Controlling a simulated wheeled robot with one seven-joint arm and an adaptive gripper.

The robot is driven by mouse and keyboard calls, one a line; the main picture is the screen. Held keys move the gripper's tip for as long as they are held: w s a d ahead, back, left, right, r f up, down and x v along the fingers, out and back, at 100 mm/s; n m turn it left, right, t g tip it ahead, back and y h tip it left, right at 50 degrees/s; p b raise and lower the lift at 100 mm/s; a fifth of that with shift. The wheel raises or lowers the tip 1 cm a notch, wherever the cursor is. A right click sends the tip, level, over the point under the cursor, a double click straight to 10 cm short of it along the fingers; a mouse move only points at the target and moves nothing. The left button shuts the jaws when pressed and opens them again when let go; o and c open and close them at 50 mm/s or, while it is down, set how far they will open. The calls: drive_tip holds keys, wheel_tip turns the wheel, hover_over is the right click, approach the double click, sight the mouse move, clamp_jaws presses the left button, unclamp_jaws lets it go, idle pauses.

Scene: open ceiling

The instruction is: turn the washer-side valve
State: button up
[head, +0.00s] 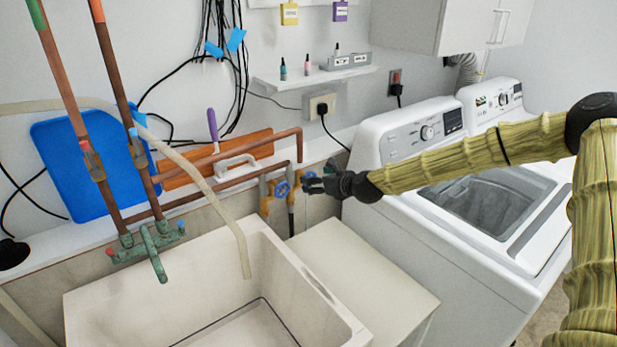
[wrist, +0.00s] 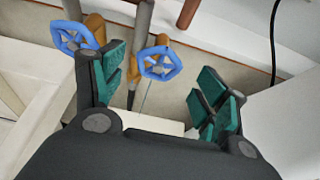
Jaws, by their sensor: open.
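Two blue handwheel valves sit on pipes low on the wall between the sink and the washer. The washer-side valve is the right one in the wrist view (wrist: 160,63); in the head view my gripper partly covers it (head: 309,176). The other valve (wrist: 73,37) is to its left and also shows in the head view (head: 283,188). My gripper (wrist: 160,82) is open and empty, its green-padded fingers apart. No contact shows; the depth gap is hard to tell. In the head view my gripper (head: 314,185) is beside the valves.
The white washer (head: 400,215) stands to the right, with its lid window behind my arm. The utility sink (head: 330,325) is to the left, and a pale box-like surface (head: 365,265) lies below my gripper. Copper pipes (head: 235,185) and a black cable (wrist: 274,35) run nearby.

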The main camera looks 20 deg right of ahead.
drive_tip(key=shift+p+x, duration=0.65)
drive_tip(key=shift+x, duration=1.5)
drive_tip(key=shift+w+a+r, duration=0.1)
drive_tip(key=c, duration=1)
